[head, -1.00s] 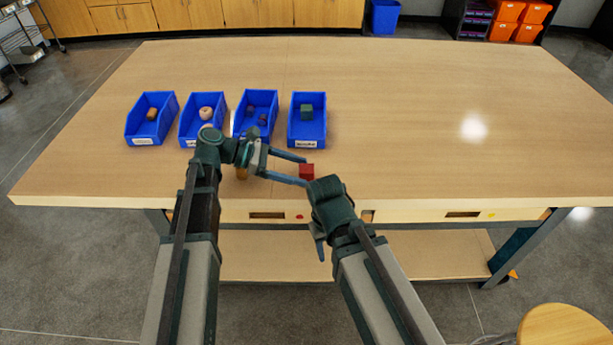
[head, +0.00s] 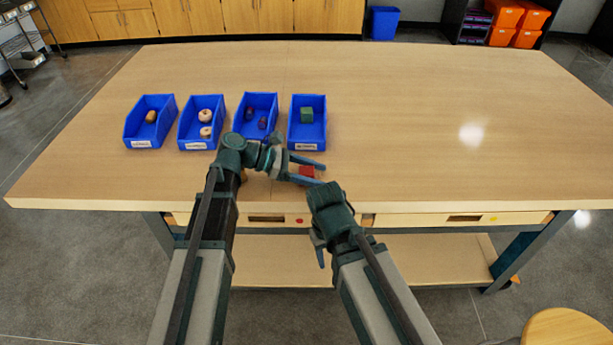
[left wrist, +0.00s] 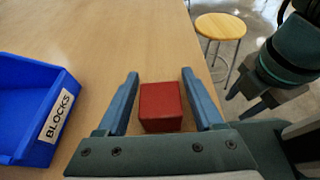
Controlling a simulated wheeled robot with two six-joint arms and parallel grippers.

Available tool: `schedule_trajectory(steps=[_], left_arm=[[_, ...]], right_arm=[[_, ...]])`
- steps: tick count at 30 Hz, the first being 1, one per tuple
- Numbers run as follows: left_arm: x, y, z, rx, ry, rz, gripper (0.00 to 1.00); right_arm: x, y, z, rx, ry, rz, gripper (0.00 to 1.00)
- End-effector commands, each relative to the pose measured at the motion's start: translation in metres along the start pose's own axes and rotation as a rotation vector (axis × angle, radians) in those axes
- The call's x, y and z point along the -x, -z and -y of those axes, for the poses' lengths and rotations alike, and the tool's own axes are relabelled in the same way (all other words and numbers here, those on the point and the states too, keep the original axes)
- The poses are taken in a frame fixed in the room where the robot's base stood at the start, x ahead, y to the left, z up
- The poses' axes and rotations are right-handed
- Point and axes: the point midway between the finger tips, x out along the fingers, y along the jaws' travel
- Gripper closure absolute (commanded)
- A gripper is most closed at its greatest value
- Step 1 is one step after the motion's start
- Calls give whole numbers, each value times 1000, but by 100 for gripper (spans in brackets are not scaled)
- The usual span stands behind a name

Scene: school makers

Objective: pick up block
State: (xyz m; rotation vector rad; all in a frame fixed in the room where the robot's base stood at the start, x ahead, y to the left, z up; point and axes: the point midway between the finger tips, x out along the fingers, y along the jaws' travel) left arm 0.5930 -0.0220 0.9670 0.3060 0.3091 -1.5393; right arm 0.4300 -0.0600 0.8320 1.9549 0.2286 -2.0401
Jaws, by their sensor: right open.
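A red block (head: 307,171) sits on the table near its front edge. It also shows in the left wrist view (left wrist: 161,107), between the two fingers of my left gripper (left wrist: 160,75). My left gripper, seen also in the head view (head: 322,174), is open around the block, one finger on each side; whether either finger touches it I cannot tell. My right gripper (head: 319,247) is open and empty, pointing down in front of the table edge. The blue bin labelled BLOCKS (left wrist: 62,83) stands left of my left gripper in the wrist view.
Blue bins stand in a row behind my left arm. The rightmost bin (head: 324,129) holds a green block (head: 307,115); the others hold small items. The table's right half (head: 450,120) is clear. A wooden stool (head: 565,325) stands at front right.

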Motion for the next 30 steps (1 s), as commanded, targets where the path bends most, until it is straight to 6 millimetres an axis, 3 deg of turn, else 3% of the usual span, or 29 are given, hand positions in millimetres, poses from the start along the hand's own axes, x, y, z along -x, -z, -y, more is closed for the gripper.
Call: schedule_trajectory(steps=[1,11,22,30], left_arm=[[0,0,0,0,0,0,42],[0,0,0,0,0,0,100],[2,-4,0,0,0,0,100],[12,-28,0,0,0,0,100]], right_arm=[[0,0,0,0,0,0,50],[0,0,0,0,0,0,50],[4,0,0,0,0,0,50],[30,-2,-3,0,0,0,50]])
